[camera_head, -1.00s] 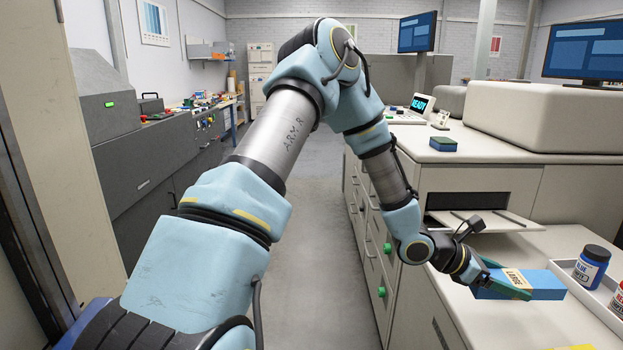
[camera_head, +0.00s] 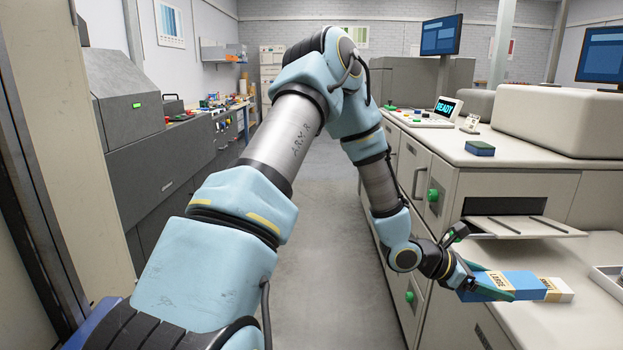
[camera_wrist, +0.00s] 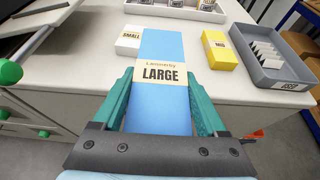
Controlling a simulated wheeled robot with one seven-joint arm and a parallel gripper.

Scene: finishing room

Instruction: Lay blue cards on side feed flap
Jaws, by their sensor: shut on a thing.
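My gripper (camera_head: 488,283) is shut on a long blue block (camera_head: 520,283) with a cream band. In the wrist view the blue block (camera_wrist: 162,112) lies between the two green fingers (camera_wrist: 160,100), its band reading "LARGE". The block points away from my gripper, over the light worktop; I cannot tell if it touches the top. The side feed flap (camera_head: 560,232) sticks out below a dark slot in the cream machine, with thin dark rails on it. It is behind and above the block in the head view. No cards show on the flap.
A white box labelled "SMALL" (camera_wrist: 129,38) stands beside the block. A yellow box (camera_wrist: 219,50) and a grey tray of white cards (camera_wrist: 293,77) are to the right in the wrist view. A tray of bottles (camera_wrist: 173,8) is beyond.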

